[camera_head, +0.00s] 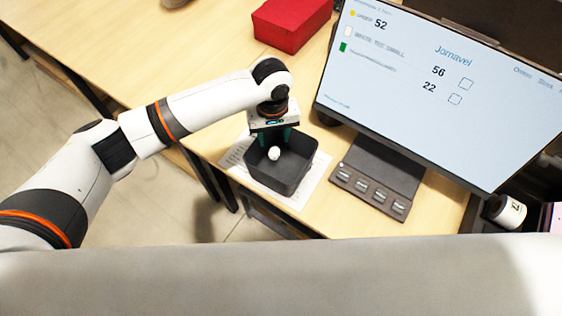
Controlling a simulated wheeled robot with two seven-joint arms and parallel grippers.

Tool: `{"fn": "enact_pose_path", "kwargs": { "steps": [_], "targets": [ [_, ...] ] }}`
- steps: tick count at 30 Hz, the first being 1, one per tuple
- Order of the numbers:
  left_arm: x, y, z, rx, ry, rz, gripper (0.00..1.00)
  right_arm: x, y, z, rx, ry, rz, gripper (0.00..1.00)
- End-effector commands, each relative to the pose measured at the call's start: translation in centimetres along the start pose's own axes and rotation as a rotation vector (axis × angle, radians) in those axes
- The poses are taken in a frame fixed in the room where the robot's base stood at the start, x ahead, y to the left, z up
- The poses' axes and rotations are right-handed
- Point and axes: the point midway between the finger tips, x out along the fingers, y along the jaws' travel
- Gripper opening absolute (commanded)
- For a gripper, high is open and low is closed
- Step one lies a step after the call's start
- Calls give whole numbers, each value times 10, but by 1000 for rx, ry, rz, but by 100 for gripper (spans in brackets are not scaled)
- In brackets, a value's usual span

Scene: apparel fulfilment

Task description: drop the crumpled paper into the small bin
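The small bin (283,181) is a dark grey, open-topped square box standing on a sheet of paper on the table. The crumpled paper (274,153) is a small white ball seen within the bin's opening, near its far side. I cannot tell whether it rests on the bin's floor or is still above it. My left gripper (275,139) is over the far part of the bin, pointing down. Its teal fingers stand apart, wider than the ball, with the ball just below them. My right gripper is out of view.
A printed sheet (237,151) lies under the bin. A large monitor (440,85) and its dark stand with several labelled keys (369,189) are to the right. A red box (292,22) sits behind. The wooden table (165,55) is clear at the left.

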Motion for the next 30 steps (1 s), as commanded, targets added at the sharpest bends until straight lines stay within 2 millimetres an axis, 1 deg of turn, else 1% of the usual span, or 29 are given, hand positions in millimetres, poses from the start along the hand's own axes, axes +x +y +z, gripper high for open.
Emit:
{"fn": "enact_pose_path", "kwargs": {
  "steps": [8,11,14,24,27,30],
  "targets": [
    [0,0,0,0,0,0,50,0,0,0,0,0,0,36],
    [-5,0,0,0,0,-1,50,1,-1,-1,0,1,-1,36],
    [-17,-1,0,0,-2,-2,50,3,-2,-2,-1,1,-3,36],
    [-88,-1,0,2,-4,-3,50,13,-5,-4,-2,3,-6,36],
    [-103,-1,0,2,-2,-2,50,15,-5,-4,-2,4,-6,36],
    [-114,-1,0,0,-2,-1,50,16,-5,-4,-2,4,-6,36]
  ]
}}
